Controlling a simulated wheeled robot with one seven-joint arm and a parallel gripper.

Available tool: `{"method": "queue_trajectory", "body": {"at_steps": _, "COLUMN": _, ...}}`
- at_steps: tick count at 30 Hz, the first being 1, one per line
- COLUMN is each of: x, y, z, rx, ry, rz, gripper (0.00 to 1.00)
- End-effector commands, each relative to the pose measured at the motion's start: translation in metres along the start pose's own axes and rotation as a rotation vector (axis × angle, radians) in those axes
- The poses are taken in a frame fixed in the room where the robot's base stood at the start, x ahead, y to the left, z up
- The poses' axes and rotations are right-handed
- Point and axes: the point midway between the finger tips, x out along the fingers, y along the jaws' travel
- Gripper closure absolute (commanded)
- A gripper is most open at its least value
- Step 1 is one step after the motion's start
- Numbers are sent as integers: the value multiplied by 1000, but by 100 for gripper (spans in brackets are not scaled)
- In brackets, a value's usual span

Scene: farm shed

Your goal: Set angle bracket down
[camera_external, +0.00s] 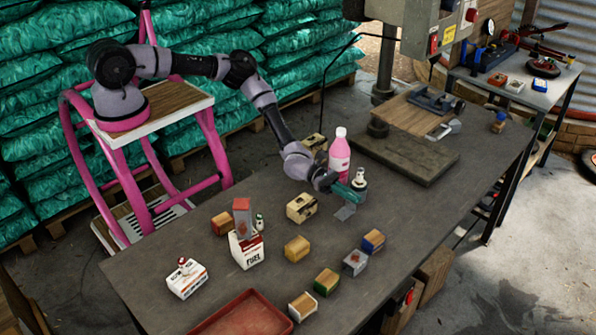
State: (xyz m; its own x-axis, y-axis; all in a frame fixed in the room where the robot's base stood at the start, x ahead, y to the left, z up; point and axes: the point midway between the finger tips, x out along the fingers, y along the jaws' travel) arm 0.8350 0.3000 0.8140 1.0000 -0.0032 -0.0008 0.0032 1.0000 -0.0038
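My gripper (346,194) is low over the workbench, near the middle, with its teal fingers toward the right. A small grey angle bracket (345,212) is just below the fingers, at or very near the bench top. The fingertips are too small and partly hidden to tell whether they are shut on the bracket, or whether it touches the bench.
A pink bottle (339,157) stands close behind my gripper, and a small white-topped bottle (359,180) is beside it. A drill-press base (405,152) stands behind. Bench right of the gripper is clear.

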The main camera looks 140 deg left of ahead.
Motion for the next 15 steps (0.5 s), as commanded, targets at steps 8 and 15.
{"method": "queue_trajectory", "body": {"at_steps": 8, "x": 0, "y": -1, "z": -32, "rx": -1, "ry": 0, "rz": 0, "gripper": 100}}
{"method": "queue_trajectory", "body": {"at_steps": 15, "x": 0, "y": 0, "z": -38, "rx": 1, "ry": -1, "rz": -1, "gripper": 100}}
